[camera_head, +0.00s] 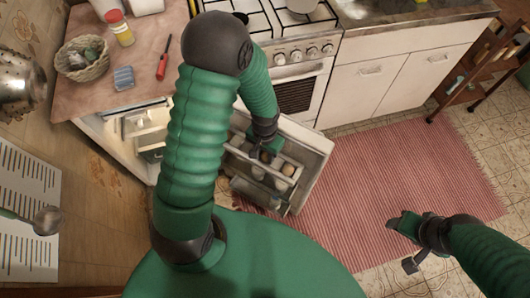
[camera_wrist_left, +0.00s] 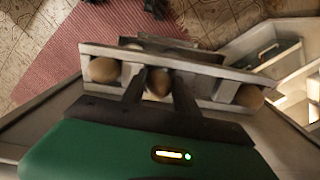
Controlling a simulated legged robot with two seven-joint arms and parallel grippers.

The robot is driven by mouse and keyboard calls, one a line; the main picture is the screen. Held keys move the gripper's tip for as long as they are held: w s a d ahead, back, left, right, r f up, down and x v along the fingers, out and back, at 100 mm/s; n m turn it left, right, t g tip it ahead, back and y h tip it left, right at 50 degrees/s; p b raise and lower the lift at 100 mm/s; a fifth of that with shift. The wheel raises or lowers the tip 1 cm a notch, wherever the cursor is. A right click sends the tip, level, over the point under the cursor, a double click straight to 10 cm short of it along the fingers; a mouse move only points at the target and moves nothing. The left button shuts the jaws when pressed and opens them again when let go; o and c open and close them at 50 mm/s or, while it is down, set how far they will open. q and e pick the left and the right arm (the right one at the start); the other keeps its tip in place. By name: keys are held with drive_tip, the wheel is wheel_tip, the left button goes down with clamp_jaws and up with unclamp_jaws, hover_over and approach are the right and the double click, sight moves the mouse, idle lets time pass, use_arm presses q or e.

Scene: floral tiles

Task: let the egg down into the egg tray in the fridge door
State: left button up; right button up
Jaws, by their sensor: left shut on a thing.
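The fridge door (camera_head: 318,150) stands open with a pale egg tray (camera_head: 292,160) along its upper inside. In the left wrist view the tray (camera_wrist_left: 215,71) crosses the frame, with one egg (camera_wrist_left: 103,69) at its left and another egg (camera_wrist_left: 250,97) at its right. My left gripper (camera_wrist_left: 158,76) is shut on a brown egg (camera_wrist_left: 158,84) between them, at the middle of the tray. I cannot tell whether this egg touches the tray. In the head view my left gripper (camera_head: 262,154) is over the tray. My right gripper (camera_head: 402,240) hangs far from the door, above the floor.
The lower door shelf holds dim items. The open fridge (camera_head: 146,130) is left of the door, under a counter (camera_head: 145,60) with a basket (camera_head: 83,60) and a red screwdriver (camera_head: 163,58). The stove (camera_head: 300,75) is behind. A red striped rug (camera_head: 400,165) covers the floor at right.

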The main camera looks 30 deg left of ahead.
use_arm(q)
drive_tip(key=shift+f, duration=0.4)
drive_tip(key=o, duration=1)
drive_tip(key=shift+c, duration=0.2)
drive_tip(key=shift+r, duration=0.1)
drive_tip(key=r+p, duration=0.1)
drive_tip(key=s+r+p, duration=0.1)
drive_tip(key=r+p, duration=0.2)
drive_tip(key=shift+s+r, duration=0.1)
drive_tip(key=shift+s, duration=0.15)
drive_tip(key=shift+s+r+p, duration=0.35)
drive_tip(key=shift+r+p, duration=0.3)
drive_tip(key=shift+s+r+p, duration=0.35)
drive_tip(key=shift+r+p, duration=0.3)
